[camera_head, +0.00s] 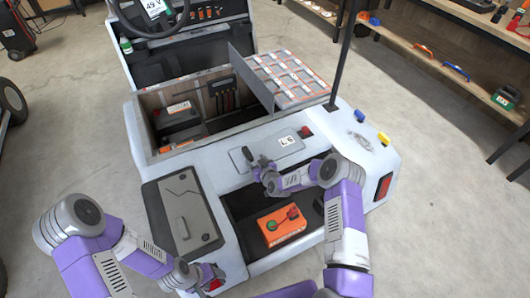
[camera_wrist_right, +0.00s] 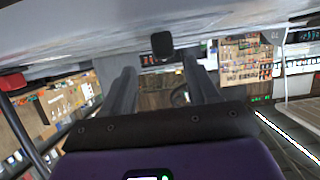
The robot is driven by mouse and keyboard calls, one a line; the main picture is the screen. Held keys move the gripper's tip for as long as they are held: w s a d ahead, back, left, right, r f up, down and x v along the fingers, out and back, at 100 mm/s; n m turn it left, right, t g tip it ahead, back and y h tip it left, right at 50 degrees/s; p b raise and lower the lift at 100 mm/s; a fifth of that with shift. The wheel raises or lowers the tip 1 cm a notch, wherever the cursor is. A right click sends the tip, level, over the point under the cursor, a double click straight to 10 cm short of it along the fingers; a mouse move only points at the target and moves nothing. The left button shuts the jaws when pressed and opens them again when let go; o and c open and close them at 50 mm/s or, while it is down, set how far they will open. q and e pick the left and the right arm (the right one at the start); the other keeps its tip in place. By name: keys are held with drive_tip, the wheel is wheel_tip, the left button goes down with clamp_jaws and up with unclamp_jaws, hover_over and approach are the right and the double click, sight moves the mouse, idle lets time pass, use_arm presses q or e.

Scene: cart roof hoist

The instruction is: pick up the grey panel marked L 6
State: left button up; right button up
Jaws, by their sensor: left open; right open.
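The grey panel marked L 6 (camera_head: 270,151) lies flat on the pale rear deck of the cart, its white label at the right end. My right gripper (camera_head: 259,166) is open at the panel's near side and hides part of its front edge. In the right wrist view a small black knob (camera_wrist_right: 162,44) stands out from a grey surface, just beyond and between the open fingers (camera_wrist_right: 160,72); I cannot tell whether it touches them. My left gripper (camera_head: 205,275) is open and empty at the cart's near left corner, away from the panel.
An open bay below the panel holds an orange box (camera_head: 282,225) with a red and a green part. A dark grey hatch (camera_head: 183,212) is at left. Behind are an open compartment (camera_head: 190,125), an upright grey lid (camera_head: 250,79) and a black post (camera_head: 342,55).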

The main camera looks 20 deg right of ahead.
sight(250, 156)
drive_tip(key=x, duration=0.1)
drive_tip(key=b+x, duration=0.1)
drive_tip(key=x, duration=0.1)
drive_tip(key=b+x, duration=0.1)
drive_tip(key=x, duration=0.1)
drive_tip(key=shift+w+a, duration=0.1)
drive_tip(key=shift+a, duration=0.25)
drive_tip(key=shift+w+a+f, duration=0.1)
drive_tip(key=shift+w+f, duration=0.05)
drive_tip(key=shift+w, duration=0.3)
clamp_jaws()
